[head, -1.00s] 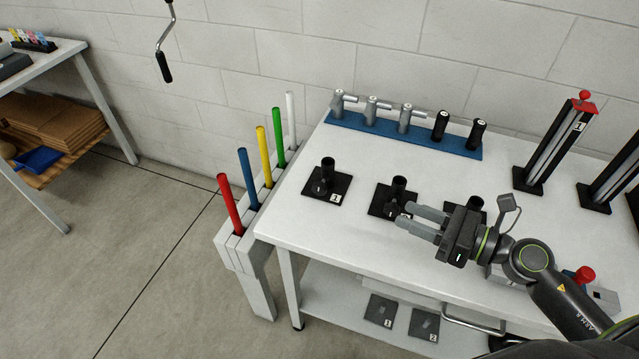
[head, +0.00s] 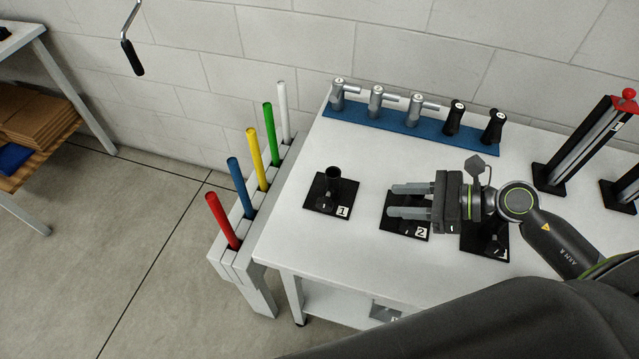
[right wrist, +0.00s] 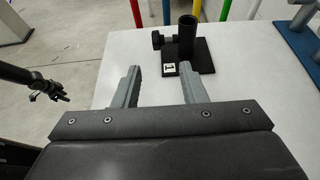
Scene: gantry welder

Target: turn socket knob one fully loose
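Socket one is a black upright tube (head: 333,178) on a black plate labelled 1 (head: 343,212). In the right wrist view its tube (right wrist: 187,38) stands ahead of my fingers, with its black side knob (right wrist: 157,40) pointing left. The knob is hard to make out in the head view. My right gripper (head: 391,200) is open and empty, its fingers pointing left over socket two's plate, right of socket one. In the right wrist view the open fingers (right wrist: 160,70) are apart from the knob. A small dark jointed part (right wrist: 45,86) at the left looks like my left arm's end.
Socket two's plate (head: 416,231) lies under my right gripper and socket three's plate (head: 470,246) under its wrist. A blue rack (head: 395,127) with grey and black handles stands behind. Coloured rods, including a red one (head: 222,220), stand left of the table. Table between sockets is clear.

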